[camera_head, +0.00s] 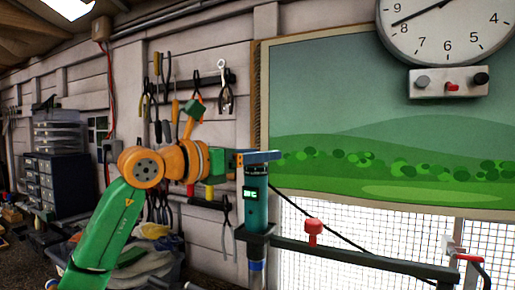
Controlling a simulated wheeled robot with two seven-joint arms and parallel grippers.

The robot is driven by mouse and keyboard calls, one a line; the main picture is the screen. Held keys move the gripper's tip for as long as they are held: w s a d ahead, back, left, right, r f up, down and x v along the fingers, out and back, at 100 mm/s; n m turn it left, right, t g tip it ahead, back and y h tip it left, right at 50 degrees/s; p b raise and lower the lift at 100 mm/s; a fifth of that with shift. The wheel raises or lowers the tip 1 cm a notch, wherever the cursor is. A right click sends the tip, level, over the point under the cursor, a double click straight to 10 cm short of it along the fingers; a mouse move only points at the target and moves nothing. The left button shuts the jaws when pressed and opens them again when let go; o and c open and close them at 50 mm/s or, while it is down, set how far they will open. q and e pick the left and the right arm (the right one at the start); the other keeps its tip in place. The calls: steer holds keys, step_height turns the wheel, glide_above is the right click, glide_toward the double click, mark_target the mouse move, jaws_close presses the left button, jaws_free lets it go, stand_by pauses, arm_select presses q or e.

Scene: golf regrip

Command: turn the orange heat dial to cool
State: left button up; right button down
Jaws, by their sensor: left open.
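A teal tool (257,207) with a small lit display stands upright in a dark holder at the left end of a dark rail. I take it to be the heat tool. No orange dial can be made out on it; the dial may be hidden or on a side turned away. My left gripper (260,157), on the green and orange arm from the left, is at the tool's top, with its blue-grey fingers across the upper end. It is open; whether it touches the tool cannot be told. My right gripper is not in view.
A dark rail (350,259) runs right from the holder, with a red knob (313,232) above it and a black cable behind. A clock (443,27) with a knob panel (448,82) hangs upper right. Hand tools hang on the wall; drawers (62,180) stand left.

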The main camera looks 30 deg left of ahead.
arm_select(q)
steer(key=shift+w+f, duration=0.1)
steer(key=shift+w, duration=0.2)
steer(key=shift+c, duration=0.2)
steer(key=shift+s+a, duration=0.1)
steer(key=shift+s, duration=0.3)
jaws_close()
steer(key=shift+w, duration=0.15)
steer(key=shift+n+t+y+b, duration=0.3)
steer(key=shift+n+y+b, duration=0.4)
steer(key=shift+y, duration=0.3)
steer(key=n+y+b, duration=0.1)
steer(key=n+y, duration=0.1)
steer(key=y, duration=0.1)
steer(key=shift+y, duration=0.4)
steer(key=n+y+b, duration=0.1)
steer(key=n+y, duration=0.1)
steer(key=y, duration=0.1)
steer(key=shift+n, duration=0.3)
steer(key=shift+n+g+y, duration=0.6)
steer(key=shift+n+y, duration=0.8)
steer(key=shift+y, duration=0.9)
